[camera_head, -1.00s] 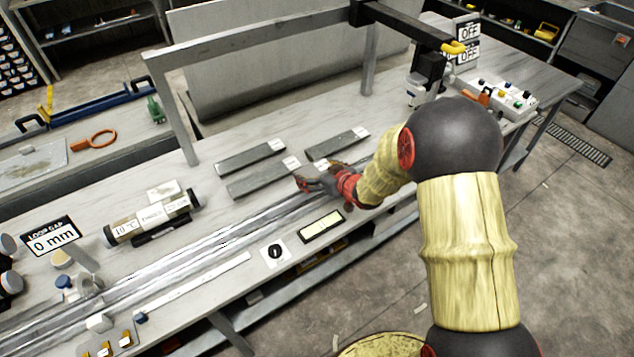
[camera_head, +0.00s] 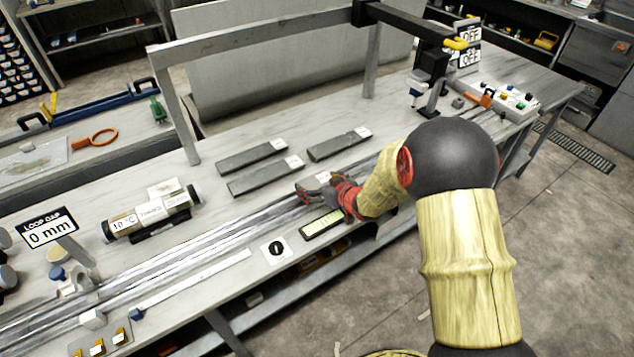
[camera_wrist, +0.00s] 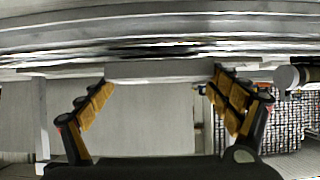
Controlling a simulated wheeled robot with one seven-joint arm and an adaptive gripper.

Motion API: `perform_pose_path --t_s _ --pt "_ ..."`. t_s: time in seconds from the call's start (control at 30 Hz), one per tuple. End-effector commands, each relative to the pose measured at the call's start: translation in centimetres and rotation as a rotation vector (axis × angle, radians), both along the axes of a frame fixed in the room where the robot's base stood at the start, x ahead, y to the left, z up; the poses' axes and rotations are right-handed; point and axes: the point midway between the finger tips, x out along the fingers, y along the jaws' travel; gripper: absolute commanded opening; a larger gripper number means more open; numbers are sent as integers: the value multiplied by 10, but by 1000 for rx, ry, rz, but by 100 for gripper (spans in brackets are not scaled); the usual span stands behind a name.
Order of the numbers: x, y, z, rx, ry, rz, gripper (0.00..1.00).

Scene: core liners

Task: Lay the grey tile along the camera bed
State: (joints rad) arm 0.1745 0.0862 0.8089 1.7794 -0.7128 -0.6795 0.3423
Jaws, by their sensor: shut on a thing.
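My gripper (camera_head: 316,193) is low over the metal rails of the bench, at their right part beside the dark bars. In the wrist view, the two fingers (camera_wrist: 162,88) hold a flat grey tile (camera_wrist: 160,70) between their tips. The tile lies level across the picture, close to the long metal rails (camera_wrist: 160,24) beyond it. I cannot tell whether it touches them. The long rails, which look like the camera bed (camera_head: 200,252), run along the bench front.
Three dark grey bars with white labels lie behind the rails: one (camera_head: 250,157), another (camera_head: 265,177), and one farther right (camera_head: 338,145). A small display (camera_head: 322,224) sits in front of my gripper. A grey frame (camera_head: 175,100) spans the bench.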

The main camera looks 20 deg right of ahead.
Motion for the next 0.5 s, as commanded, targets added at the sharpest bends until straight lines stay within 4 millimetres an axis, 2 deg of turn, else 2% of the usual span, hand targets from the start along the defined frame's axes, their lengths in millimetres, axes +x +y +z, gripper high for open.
perform_pose_path --t_s 0.13,0.5 --pt "0 0 -9 0 -2 0 62" --pt "1 0 -9 0 -2 0 62"
